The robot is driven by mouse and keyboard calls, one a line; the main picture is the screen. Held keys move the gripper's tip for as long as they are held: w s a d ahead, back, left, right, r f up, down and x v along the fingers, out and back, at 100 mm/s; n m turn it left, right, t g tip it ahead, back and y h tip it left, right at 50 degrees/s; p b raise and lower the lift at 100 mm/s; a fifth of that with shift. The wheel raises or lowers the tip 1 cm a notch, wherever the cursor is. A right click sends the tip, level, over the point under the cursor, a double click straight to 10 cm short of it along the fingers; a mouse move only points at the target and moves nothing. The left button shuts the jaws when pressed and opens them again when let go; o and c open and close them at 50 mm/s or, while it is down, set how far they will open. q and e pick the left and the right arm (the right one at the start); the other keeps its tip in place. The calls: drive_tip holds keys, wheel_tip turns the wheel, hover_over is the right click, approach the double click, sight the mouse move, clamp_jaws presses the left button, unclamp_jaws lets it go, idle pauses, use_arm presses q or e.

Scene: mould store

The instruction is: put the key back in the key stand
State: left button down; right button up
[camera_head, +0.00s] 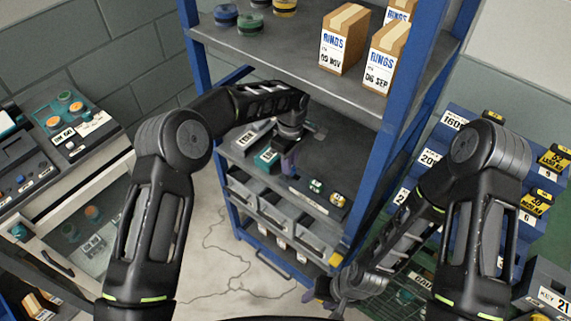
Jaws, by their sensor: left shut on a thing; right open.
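My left gripper (289,163) reaches into the blue shelf unit, over its middle shelf. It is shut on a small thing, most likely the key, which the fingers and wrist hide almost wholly. Just right of and nearer than the fingers, a low dark stand (301,194) with a white label lies along the shelf's front edge. I take it to be the key stand. Two small round pieces with green and gold (316,186) sit on it. My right gripper (318,294) is low, at the bottom middle near the unit's front right post, open; its fingers are partly hidden.
Boxes marked RINGS (344,40) stand on the upper shelf (285,60), above my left gripper. Blue posts (397,120) bound the unit. Grey bins (280,212) sit below. A labelled blue rack (440,135) stands right, a bench (95,150) left.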

use_arm(q)
drive_tip(key=shift+w+d+r+t+b, duration=0.15)
drive_tip(key=shift+w+d+b, duration=0.15)
drive_tip(key=shift+d, duration=0.3)
drive_tip(key=shift+w+d+t+b, duration=0.2)
drive_tip(key=shift+w+d, duration=0.1)
drive_tip(key=shift+d, duration=0.3)
drive_tip(key=shift+f, duration=0.25)
